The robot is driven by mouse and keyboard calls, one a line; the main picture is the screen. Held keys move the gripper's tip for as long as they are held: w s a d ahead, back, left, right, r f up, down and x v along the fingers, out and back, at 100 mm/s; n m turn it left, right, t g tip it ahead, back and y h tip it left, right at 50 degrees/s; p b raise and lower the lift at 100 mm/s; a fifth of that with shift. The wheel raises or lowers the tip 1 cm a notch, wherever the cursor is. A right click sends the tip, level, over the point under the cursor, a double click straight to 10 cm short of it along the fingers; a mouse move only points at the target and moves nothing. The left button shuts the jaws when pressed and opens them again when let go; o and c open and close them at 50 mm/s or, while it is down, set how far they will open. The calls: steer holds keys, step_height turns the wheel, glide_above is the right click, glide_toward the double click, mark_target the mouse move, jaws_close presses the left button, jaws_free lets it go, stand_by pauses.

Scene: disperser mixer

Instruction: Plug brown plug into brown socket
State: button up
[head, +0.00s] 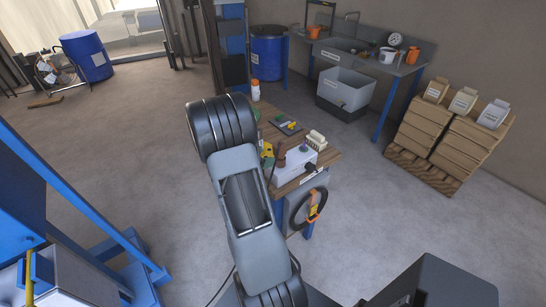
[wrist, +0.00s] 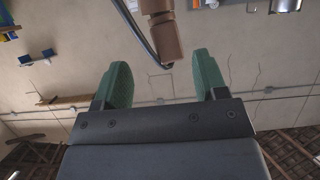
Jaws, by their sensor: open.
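In the wrist view, a brown stepped part (wrist: 163,38), probably the brown plug, comes down from the top edge. Its lower end lies between the two green fingertips in the picture, apart from both. My gripper (wrist: 160,62) is open and empty. In the head view, a brown upright part (head: 281,154) stands by a white box (head: 297,163) on the workbench; I cannot tell if it is the plug or the socket. My gripper cannot be made out in the head view. No brown socket can be told for sure.
The workbench (head: 331,157) also holds a green-yellow item (head: 267,153), a brush-like block (head: 316,140) and a white bottle (head: 255,90). A black cable or hose (wrist: 136,35) curves beside the brown part in the wrist view. A blue frame (head: 75,200) stands left; the floor between is clear.

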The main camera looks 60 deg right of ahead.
steer(key=shift+v, duration=2.75)
